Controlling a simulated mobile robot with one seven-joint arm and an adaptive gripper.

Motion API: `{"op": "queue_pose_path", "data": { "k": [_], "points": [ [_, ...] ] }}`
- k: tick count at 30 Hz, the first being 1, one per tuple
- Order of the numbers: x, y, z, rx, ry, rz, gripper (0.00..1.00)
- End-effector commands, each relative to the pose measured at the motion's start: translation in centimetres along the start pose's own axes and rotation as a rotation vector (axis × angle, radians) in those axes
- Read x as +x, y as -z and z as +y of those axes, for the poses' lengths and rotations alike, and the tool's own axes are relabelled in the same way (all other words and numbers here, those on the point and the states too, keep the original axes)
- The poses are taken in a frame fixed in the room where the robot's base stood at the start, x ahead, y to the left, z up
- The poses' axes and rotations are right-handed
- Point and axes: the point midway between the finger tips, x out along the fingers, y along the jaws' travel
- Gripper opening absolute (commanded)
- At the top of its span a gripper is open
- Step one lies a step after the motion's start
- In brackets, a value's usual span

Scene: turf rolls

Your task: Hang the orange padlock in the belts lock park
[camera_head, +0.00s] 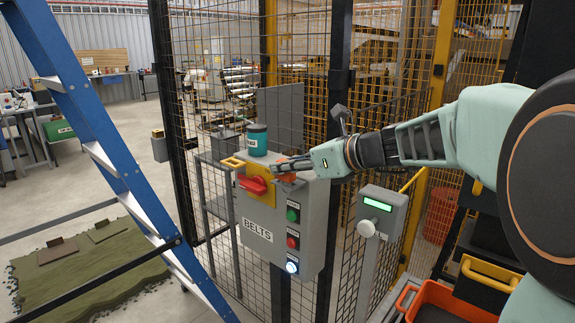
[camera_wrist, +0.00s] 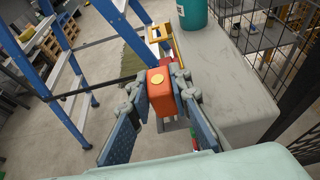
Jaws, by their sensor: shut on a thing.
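The orange padlock (camera_wrist: 161,97) is between the two fingers of my gripper (camera_wrist: 159,84), its body upright with a round yellow spot on top. In the head view the padlock (camera_head: 287,178) shows as a small orange patch under my gripper (camera_head: 283,165), by the front of the grey BELTS box (camera_head: 262,225). The box has a red rotary switch (camera_head: 253,185) on a yellow plate, just left of the padlock. A yellow bracket (camera_head: 232,162) sticks out at the box's upper left; it also shows in the wrist view (camera_wrist: 157,33). The padlock's shackle is hidden.
A teal canister (camera_head: 257,139) stands on top of the box. Green, red and lit white buttons (camera_head: 292,267) run down its front. A blue ladder (camera_head: 110,150) stands left, mesh fencing (camera_head: 215,60) behind, and a grey post box (camera_head: 381,211) right.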

Motion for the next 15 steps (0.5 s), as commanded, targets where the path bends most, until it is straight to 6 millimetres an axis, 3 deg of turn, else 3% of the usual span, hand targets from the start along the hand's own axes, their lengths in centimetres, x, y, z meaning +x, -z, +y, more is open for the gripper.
{"op": "queue_pose_path", "data": {
  "k": [8, 9, 15],
  "points": [
    [0.30, 0.72, -0.01, 0.000, 0.000, -0.001, 0.00],
    [0.26, 0.61, -0.01, 0.000, 0.000, -0.001, 0.22],
    [0.25, 0.59, -0.01, 0.000, 0.000, 0.000, 0.39]
  ]
}}
